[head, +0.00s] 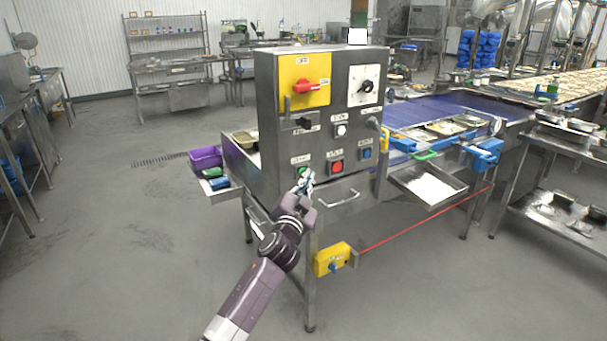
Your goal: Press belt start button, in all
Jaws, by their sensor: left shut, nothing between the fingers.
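The grey control box (268,120) stands at the near end of the belt (455,110). A green button (303,171) sits at the lower left of its front panel, partly hidden by my gripper. A red button (336,167) and a blue button (366,154) are to its right. My left gripper (306,180) is shut and empty, with its fingertips at or just in front of the green button. I cannot tell whether they touch it. My right gripper is not in view.
A drawer handle (338,199) and a yellow box (332,259) are below. The floor at left is clear.

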